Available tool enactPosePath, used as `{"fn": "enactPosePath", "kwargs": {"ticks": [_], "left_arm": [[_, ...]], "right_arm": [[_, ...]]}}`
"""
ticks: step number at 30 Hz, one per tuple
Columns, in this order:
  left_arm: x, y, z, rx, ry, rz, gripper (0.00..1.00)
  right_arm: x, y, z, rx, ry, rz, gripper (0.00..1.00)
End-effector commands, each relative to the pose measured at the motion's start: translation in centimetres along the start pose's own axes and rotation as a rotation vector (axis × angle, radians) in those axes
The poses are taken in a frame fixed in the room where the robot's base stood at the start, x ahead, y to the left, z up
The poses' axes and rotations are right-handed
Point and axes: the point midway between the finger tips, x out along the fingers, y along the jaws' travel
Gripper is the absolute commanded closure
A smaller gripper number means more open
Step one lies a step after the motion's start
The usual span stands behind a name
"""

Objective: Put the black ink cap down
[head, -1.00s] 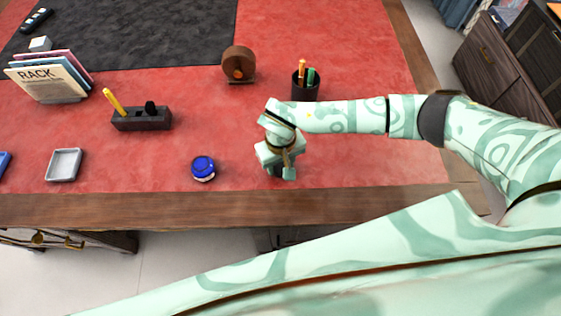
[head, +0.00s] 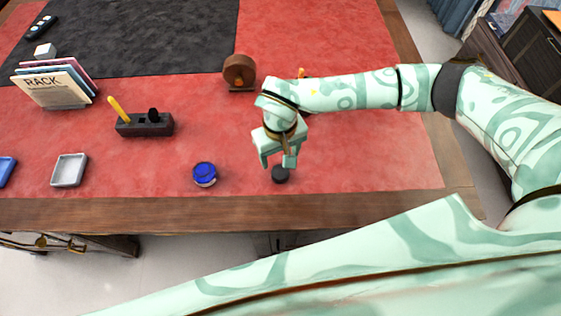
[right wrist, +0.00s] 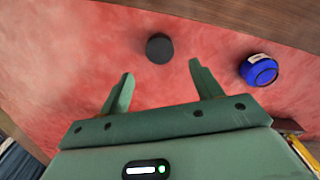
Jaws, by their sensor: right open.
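The black ink cap (head: 280,174) lies on the red leather desk top near its front edge. It also shows in the right wrist view (right wrist: 159,48), beyond the fingertips and apart from them. My right gripper (head: 277,163) is open and empty, just above and behind the cap in the head view. Its two spread fingers show in the right wrist view (right wrist: 162,77). A blue ink jar (head: 205,174) stands to the left of the cap, and it shows to the right in the wrist view (right wrist: 258,70). My left gripper is not in view.
A dark pen block (head: 145,124) with a yellow pen, a grey tray (head: 69,170), a rack of folders (head: 52,84) and a brown round dispenser (head: 239,72) stand to the left and back. My right arm mostly hides the pen cup. Red leather around the cap is clear.

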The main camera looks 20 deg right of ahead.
Motion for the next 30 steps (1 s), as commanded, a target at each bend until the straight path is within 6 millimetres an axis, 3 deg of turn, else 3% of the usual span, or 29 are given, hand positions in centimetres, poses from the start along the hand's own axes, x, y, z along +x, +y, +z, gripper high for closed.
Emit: {"fn": "enactPosePath", "kwargs": {"ticks": [3, 8, 30], "left_arm": [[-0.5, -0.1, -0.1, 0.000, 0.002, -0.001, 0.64], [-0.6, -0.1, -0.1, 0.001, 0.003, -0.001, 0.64], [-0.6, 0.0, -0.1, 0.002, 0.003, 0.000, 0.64]], "right_arm": [[-2.3, 0.1, -0.1, 0.000, 0.003, 0.001, 0.35], [-3.6, 0.0, 0.0, 0.001, 0.001, 0.001, 0.35], [-3.7, 0.0, 0.0, 0.000, 0.000, 0.000, 0.35]]}}
